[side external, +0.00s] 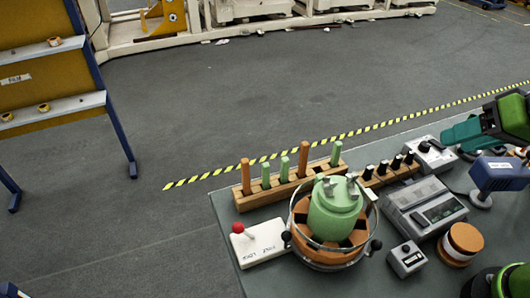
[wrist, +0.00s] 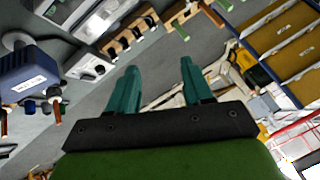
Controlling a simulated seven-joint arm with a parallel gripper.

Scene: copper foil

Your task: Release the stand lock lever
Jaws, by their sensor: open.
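A white box (side external: 260,243) with a red ball-topped lever (side external: 238,228) sits at the left front of the grey table in the side external view. The lever stands roughly upright; the lettering on the box is too small to read surely. My gripper (side external: 458,137) is at the right of the side external view, above the table's right part and well away from the lever. In the wrist view its two teal fingers (wrist: 160,85) are apart with nothing between them. I cannot make out the lever in the wrist view.
A green pot in an orange ringed stand (side external: 333,258) is just right of the white box. A wooden rack with orange and green pegs (side external: 290,190) stands behind. A grey console (side external: 424,212), a copper-coloured spool (side external: 460,244) and a blue device (side external: 498,174) fill the right side.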

